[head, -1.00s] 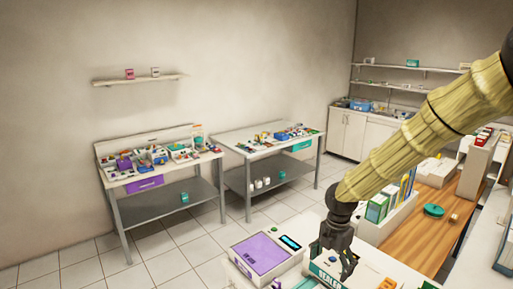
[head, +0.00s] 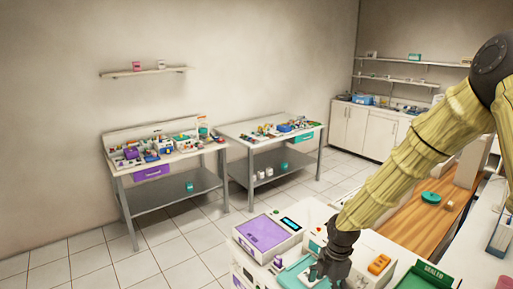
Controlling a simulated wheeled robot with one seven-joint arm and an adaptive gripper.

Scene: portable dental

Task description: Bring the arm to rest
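My arm, in a yellow ribbed sleeve, comes in from the upper right of the head view and reaches down to the bench at the lower right. My gripper (head: 322,274) is dark and points down, low over a teal tray or mat (head: 292,277) on the white bench. Its fingertips are small and partly hidden by the gripper body. I cannot tell whether it is open or shut, or whether it touches anything.
A white device with a purple lid (head: 265,232) stands left of my gripper. An orange item (head: 379,264) and a green "SEALED" tray (head: 432,271) lie to its right. Two cluttered worktables (head: 150,172) (head: 262,146) stand by the wall; tiled floor (head: 190,240) between is clear.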

